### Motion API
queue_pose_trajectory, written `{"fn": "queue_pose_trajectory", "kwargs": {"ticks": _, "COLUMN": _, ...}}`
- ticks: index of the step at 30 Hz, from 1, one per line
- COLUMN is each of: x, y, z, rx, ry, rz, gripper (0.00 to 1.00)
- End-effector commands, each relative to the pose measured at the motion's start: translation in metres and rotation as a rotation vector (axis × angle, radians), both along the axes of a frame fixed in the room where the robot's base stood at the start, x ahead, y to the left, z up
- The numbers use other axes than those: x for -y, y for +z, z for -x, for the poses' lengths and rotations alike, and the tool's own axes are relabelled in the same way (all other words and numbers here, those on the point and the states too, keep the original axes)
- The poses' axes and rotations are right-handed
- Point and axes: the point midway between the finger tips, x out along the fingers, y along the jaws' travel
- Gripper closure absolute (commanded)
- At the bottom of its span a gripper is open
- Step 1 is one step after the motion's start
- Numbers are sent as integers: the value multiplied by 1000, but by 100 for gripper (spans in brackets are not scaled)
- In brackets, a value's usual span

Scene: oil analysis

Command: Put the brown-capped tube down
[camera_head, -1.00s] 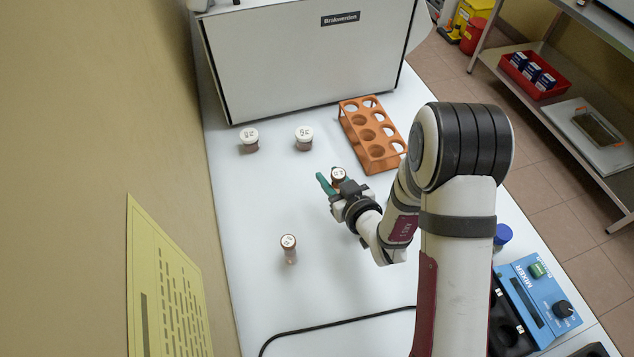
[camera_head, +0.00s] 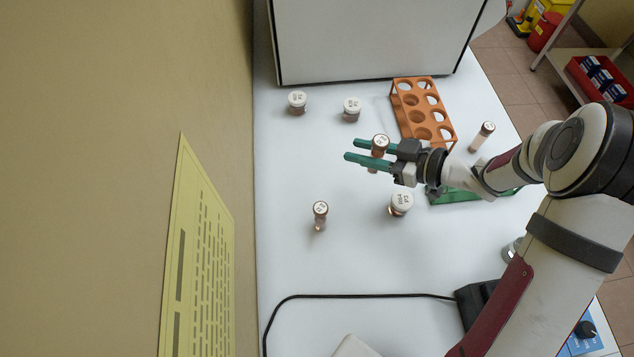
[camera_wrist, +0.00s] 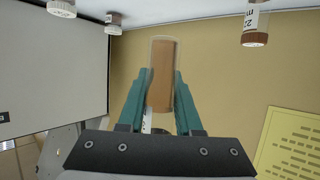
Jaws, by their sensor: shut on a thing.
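In the head view my gripper (camera_head: 368,154) has its green fingers closed around a brown-capped tube (camera_head: 379,144), left of and below the orange rack. The wrist view shows this tube (camera_wrist: 162,75) clasped between both fingers (camera_wrist: 160,95), with brown contents and roughly upright. Whether its bottom touches the table is unclear. Another brown-capped tube (camera_head: 320,215) stands on the white table, lower left of my gripper; a similar tube shows at the top right of the wrist view (camera_wrist: 255,25).
The orange rack (camera_head: 447,136) has several open holes. White-capped jars stand at the back left (camera_head: 297,102), beside the rack (camera_head: 352,109) and below my gripper (camera_head: 401,204). A green rack (camera_head: 470,196) is partly behind my arm. A black cable (camera_head: 350,296) crosses the front. Table left of my gripper is clear.

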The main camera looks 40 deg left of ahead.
Motion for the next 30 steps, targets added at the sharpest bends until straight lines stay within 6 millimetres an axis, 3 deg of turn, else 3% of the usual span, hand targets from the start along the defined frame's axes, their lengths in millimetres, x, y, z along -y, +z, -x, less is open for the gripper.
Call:
{"fn": "queue_pose_trajectory", "kwargs": {"ticks": 2, "x": -8, "y": -8, "z": 10, "rx": -3, "ry": 69, "rz": 0, "gripper": 100}}
{"fn": "queue_pose_trajectory", "kwargs": {"ticks": 9, "x": -73, "y": -52, "z": 42, "rx": -4, "ry": 88, "rz": 0, "gripper": 100}}
{"fn": "queue_pose_trajectory", "kwargs": {"ticks": 13, "x": -98, "y": -69, "z": 52, "rx": -2, "ry": 84, "rz": 0, "gripper": 100}}
{"fn": "queue_pose_trajectory", "kwargs": {"ticks": 16, "x": -106, "y": -78, "z": 55, "rx": -2, "ry": 81, "rz": 0, "gripper": 100}}
{"fn": "queue_pose_trajectory", "kwargs": {"ticks": 21, "x": -106, "y": -110, "z": 55, "rx": -2, "ry": 79, "rz": 0, "gripper": 100}}
{"fn": "queue_pose_trajectory", "kwargs": {"ticks": 30, "x": -106, "y": -115, "z": 55, "rx": 1, "ry": 79, "rz": -1, "gripper": 100}}
